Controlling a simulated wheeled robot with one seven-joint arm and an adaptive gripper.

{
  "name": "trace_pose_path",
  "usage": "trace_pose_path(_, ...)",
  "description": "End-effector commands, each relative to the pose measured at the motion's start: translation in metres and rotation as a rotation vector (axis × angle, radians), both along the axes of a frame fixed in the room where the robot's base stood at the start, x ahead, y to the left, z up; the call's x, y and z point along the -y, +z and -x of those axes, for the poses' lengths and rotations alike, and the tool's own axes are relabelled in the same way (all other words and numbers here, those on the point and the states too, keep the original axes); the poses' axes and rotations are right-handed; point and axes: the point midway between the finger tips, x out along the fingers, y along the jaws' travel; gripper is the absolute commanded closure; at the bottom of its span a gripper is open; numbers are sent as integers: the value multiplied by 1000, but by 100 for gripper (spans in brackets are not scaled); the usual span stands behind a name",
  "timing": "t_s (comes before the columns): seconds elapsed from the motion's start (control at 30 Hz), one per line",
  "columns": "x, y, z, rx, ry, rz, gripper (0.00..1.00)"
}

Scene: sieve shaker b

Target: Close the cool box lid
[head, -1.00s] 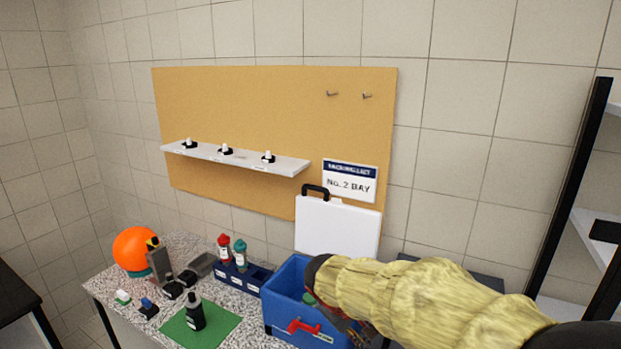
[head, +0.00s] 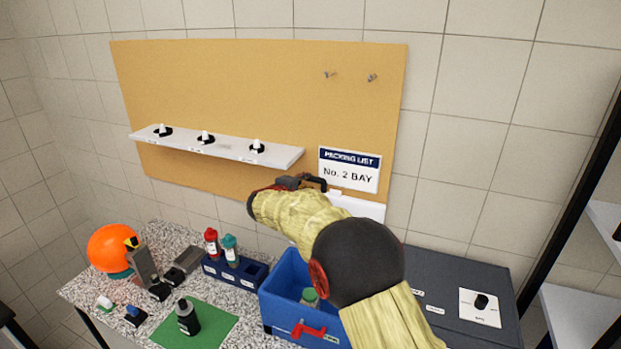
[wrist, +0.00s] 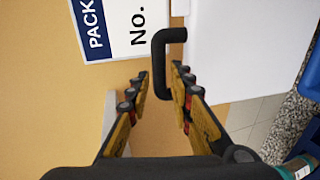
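The cool box (head: 275,308) is a blue open-topped box on the bench, with a red latch (head: 308,331) on its front. Its white lid (head: 365,208) stands upright at the back, in front of the board, partly hidden by my arm. The lid's black handle (head: 318,182) is at its top edge; the wrist view also shows the handle (wrist: 160,68) and the white lid (wrist: 235,55). My gripper (wrist: 160,78) is open. The handle's bar appears between the fingertips in the wrist view, without visible grip; exact depth is unclear. A green-capped bottle (head: 309,296) is inside the box.
A blue rack (head: 240,270) with red and teal bottles stands left of the box. A shelf (head: 225,147) juts from the corkboard (head: 230,90). A grey unit (head: 465,270) stands at right.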

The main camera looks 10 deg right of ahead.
Motion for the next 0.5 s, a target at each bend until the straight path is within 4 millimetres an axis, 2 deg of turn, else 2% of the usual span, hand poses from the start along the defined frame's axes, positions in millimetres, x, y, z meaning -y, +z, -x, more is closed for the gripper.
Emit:
trace_pose_path(0.2, 19, -7, -27, 0, -1, 0, 78)
trace_pose_path(0.5, 29, -15, -43, -1, 0, -1, 78)
